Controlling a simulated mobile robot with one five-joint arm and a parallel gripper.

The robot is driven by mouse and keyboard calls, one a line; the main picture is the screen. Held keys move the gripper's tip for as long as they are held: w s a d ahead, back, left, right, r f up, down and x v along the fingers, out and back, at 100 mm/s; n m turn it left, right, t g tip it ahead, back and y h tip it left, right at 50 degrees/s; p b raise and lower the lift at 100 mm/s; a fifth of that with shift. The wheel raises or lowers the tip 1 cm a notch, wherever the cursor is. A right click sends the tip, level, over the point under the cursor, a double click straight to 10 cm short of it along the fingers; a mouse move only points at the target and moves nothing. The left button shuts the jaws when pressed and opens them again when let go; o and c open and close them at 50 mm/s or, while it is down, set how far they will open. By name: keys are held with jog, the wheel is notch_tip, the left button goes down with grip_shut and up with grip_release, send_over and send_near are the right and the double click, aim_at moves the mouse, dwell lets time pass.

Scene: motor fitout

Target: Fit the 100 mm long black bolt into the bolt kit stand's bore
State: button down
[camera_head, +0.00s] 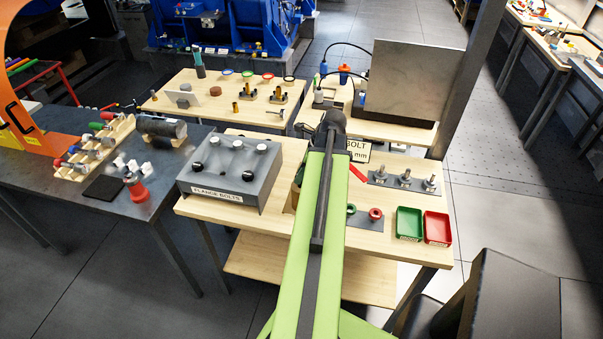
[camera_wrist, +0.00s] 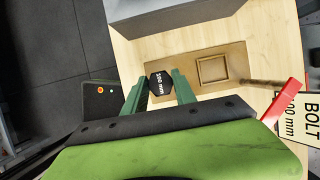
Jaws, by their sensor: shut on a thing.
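The black bolt (camera_wrist: 160,84) shows in the wrist view as a six-sided head marked "100 mm". It sits between the two green fingers of my gripper (camera_wrist: 157,92), which are shut on it. Its shank is hidden below the head. A tan block, which looks like the bolt kit stand (camera_wrist: 233,52), lies just beyond and to the right of the bolt, with a square framed recess in its top. I cannot tell how deep the recess is. The head is to the left of this recess, apart from it. In the head view my arm hides the gripper and bolt.
A sign reading "BOLT" and "mm" (camera_head: 358,150) stands by a red pointer (camera_wrist: 285,100). The grey flange bolts box (camera_head: 228,172) is to the left on the bench. Green (camera_head: 409,224) and red (camera_head: 437,229) trays and a plate of upright bolts (camera_head: 404,184) are to the right.

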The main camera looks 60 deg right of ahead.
jog(key=shift+f+b, duration=1.4)
jog(key=shift+f, duration=0.05)
dwell(0.4)
jog(key=c, duration=0.9)
grip_release()
jog(key=shift+r, duration=0.1)
jog(key=p+v, duration=1.6)
jog(key=v, duration=0.1)
jog(key=shift+d+r, duration=0.1)
jog(key=shift+r, duration=0.1)
